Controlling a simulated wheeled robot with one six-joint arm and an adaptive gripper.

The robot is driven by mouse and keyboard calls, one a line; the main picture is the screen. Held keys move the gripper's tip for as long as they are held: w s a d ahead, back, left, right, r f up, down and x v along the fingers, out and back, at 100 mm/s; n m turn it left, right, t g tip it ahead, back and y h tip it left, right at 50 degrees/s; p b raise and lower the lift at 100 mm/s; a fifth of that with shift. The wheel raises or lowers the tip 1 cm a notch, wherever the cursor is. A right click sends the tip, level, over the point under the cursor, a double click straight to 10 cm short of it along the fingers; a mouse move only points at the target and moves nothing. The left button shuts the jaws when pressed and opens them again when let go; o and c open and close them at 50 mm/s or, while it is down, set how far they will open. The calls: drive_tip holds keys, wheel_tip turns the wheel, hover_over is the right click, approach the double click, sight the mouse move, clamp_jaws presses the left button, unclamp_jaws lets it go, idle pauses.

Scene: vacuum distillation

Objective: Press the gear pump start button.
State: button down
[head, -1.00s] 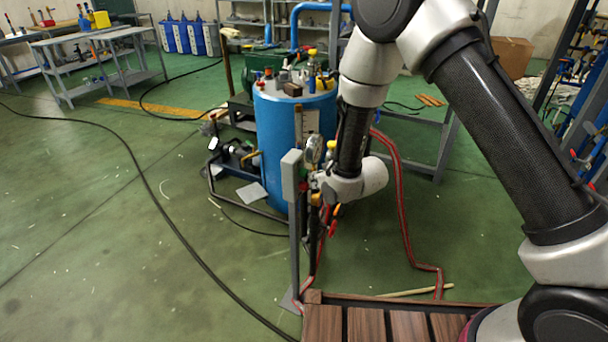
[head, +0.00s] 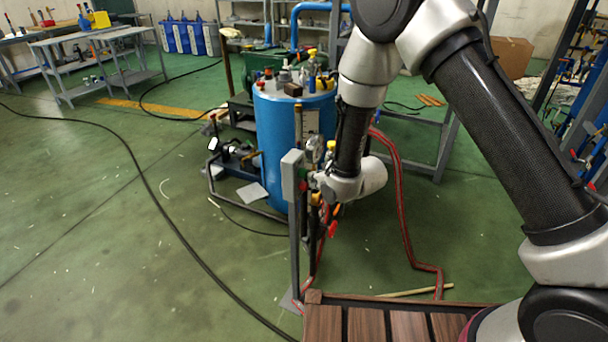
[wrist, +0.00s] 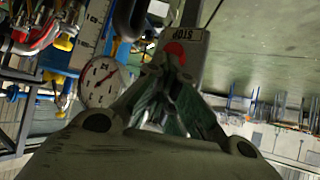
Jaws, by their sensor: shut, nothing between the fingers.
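A grey control box (head: 291,176) stands on a thin post, with its button face toward my gripper. In the wrist view the box (wrist: 186,72) appears upside down, with a STOP label (wrist: 186,34) and a red stop button (wrist: 175,50). My gripper (head: 311,184) is shut and empty, right beside the box face. In the wrist view its fingertips (wrist: 168,68) come together in front of the box, close to the red button. The start button is not clear there; the fingers may hide it. I cannot tell whether the tips touch the box.
A blue tank (head: 280,135) with bottles on top stands behind the box. A round gauge (wrist: 100,82) and piping are close beside my gripper. Red hoses (head: 402,220) run down to the floor at the right. Open green floor lies to the left.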

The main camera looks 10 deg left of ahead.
drive_tip(key=shift+s+d, duration=0.15)
drive_tip(key=shift+d, duration=0.35)
drive_tip(key=shift+d, duration=0.1)
drive_tip(key=d, duration=0.1)
drive_tip(key=s+d, duration=0.1)
drive_tip(key=d, duration=0.1)
drive_tip(key=s+d, duration=0.1)
drive_tip(key=d, duration=0.1)
drive_tip(key=shift+d, duration=0.2)
idle(0.4)
